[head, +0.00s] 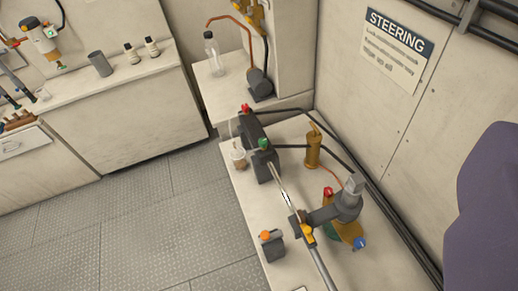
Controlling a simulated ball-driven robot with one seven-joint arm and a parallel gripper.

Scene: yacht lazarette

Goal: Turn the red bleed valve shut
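A small red knob (245,107) sits on the far end of a dark grey block (252,130) on the bench. A second red knob (328,192) sits beside a grey upright fitting (348,198), nearer. I cannot tell which red knob is the bleed valve, or whether either is open or shut. A green knob (263,143) is on the near part of the dark block, and a blue knob (360,243) is at the right of the brass-coloured base. My gripper is not in view.
A silver rod (284,190) and a grey cylinder (320,265) run along the bench (250,215). A brass cylinder (313,147), dark hoses and a small box with an orange knob (265,235) stand around. A purple shape covers the right edge. The floor at left is clear.

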